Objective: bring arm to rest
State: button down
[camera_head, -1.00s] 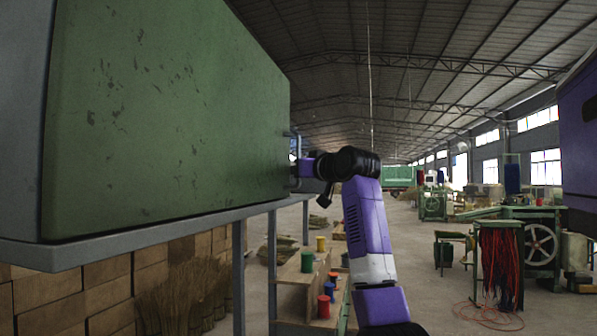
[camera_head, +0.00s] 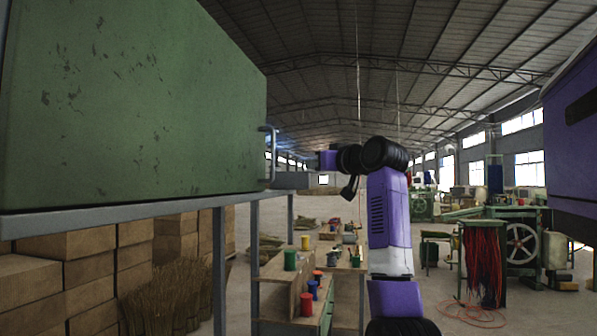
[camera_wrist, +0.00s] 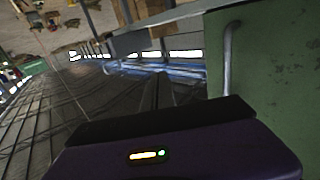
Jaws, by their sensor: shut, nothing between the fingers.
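My purple and black arm rises at the centre right of the head view, its wrist bent left beside the green panel's edge. My gripper (camera_wrist: 161,90) shows in the wrist view as dark fingers close together, with nothing between them. In the head view its fingertips are too small to make out clearly. The large scuffed green panel (camera_head: 130,100) fills the left of the head view and the right of the wrist view (camera_wrist: 275,80). Its grey bar handle (camera_head: 271,150) also shows in the wrist view (camera_wrist: 228,60), to the right of the fingers and apart from them.
A grey frame (camera_head: 130,212) runs under the panel. Below stand cardboard boxes (camera_head: 70,270), brown bristle bundles (camera_head: 165,290) and a bench with coloured spools (camera_head: 307,304). A machine with a wheel (camera_head: 520,243) and red strands (camera_head: 483,262) stands right. The aisle floor is open.

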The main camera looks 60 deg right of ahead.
jog(key=shift+s+d, duration=0.3)
jog(key=shift+s, duration=0.65)
jog(key=shift+r, duration=0.1)
